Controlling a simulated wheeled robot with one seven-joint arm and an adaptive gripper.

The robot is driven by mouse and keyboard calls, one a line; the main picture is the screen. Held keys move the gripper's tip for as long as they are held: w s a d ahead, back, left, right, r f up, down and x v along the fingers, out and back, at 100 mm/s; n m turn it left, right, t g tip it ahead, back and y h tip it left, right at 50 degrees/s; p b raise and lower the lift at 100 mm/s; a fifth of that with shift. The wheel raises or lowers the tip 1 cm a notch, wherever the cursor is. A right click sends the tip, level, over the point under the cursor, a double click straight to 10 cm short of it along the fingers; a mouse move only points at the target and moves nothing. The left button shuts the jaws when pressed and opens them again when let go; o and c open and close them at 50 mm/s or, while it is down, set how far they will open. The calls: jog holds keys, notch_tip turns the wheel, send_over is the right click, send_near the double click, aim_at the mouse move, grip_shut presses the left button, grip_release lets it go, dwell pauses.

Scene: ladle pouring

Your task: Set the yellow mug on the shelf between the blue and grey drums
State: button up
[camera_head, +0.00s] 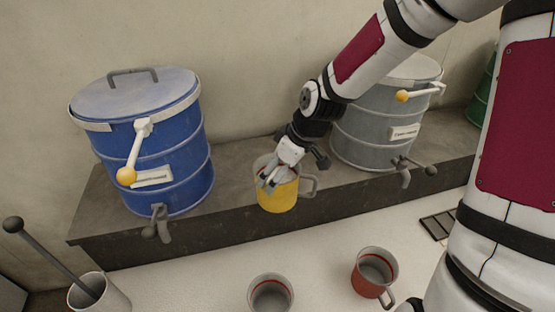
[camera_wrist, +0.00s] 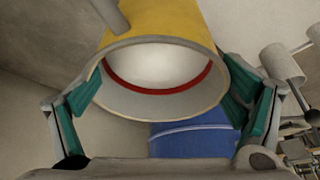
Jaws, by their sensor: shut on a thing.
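The yellow mug (camera_head: 280,198) is between the two drums in the head view, its lower part overlapping the shelf's front face. I cannot tell whether it touches the shelf (camera_head: 240,215). My gripper (camera_head: 268,182) is shut on the mug from above. In the wrist view the mug (camera_wrist: 165,25) sits between my teal-padded fingers, its mouth facing the camera, with a red line around the pale inside. The blue drum (camera_head: 150,160) stands on the shelf at left, also showing in the wrist view (camera_wrist: 190,135). The grey drum (camera_head: 375,125) stands at right, partly behind my arm.
A red mug (camera_head: 368,272) and a grey mug (camera_head: 271,292) stand on the pale surface below the shelf. A pot with a black-knobbed rod (camera_head: 100,295) is at lower left. Both drums have taps and levers jutting forward. A green drum (camera_head: 482,95) is at far right.

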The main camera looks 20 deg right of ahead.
jog(key=w+d+f+n+p, duration=0.1)
jog(key=w+d+n, duration=0.1)
jog(key=w, duration=0.4)
jog(key=w+d+f+n+g+y+p, duration=0.1)
jog(key=w+d+f+n, duration=0.1)
jog(key=w, duration=0.4)
jog(key=shift+w+d+n+g+p, duration=0.3)
jog(key=shift+w+d+n+p, duration=0.1)
jog(key=shift+d+n, duration=0.25)
jog(key=shift+f, duration=0.15)
jog(key=o, duration=1.7)
jog(key=shift+s, duration=0.1)
